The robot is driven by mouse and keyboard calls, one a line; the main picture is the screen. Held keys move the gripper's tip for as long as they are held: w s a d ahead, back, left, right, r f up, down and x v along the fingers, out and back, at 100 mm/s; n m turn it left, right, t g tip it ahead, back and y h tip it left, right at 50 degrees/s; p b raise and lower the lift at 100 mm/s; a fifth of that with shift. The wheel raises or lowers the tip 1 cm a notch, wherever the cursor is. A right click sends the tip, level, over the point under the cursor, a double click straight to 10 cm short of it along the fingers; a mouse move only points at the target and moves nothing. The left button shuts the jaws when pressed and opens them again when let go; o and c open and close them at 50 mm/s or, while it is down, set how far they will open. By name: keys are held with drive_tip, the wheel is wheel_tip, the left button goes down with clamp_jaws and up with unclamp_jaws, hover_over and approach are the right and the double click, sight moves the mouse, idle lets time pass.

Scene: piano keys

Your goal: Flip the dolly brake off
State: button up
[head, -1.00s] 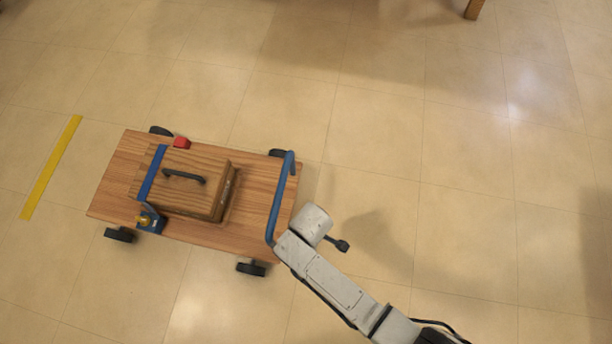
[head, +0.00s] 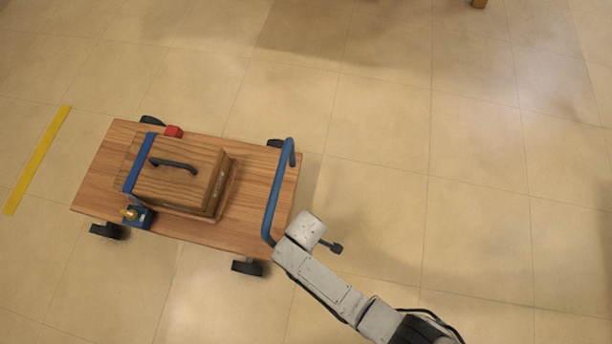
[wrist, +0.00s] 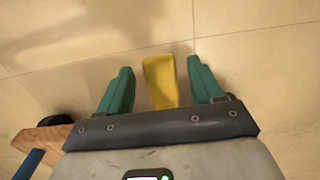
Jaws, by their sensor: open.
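The dolly (head: 95,180) is a wooden platform on black wheels, with a blue push handle (head: 280,190) at its right end. In the wrist view, its corner (wrist: 42,138) and a black wheel (wrist: 56,120) show at lower left. My gripper (wrist: 158,66) has two green fingers spread apart. A yellow flat bar (wrist: 160,82), perhaps the brake lever, shows in the gap between them, with its near end hidden by my gripper.
A wooden box (head: 205,160) with a dark handle sits on the dolly under a blue strap (head: 142,165). Yellow tape (head: 38,158) marks the floor at left. The floor at right is clear.

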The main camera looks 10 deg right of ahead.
drive_tip(key=shift+c, duration=0.4)
clamp_jaws()
idle(0.4)
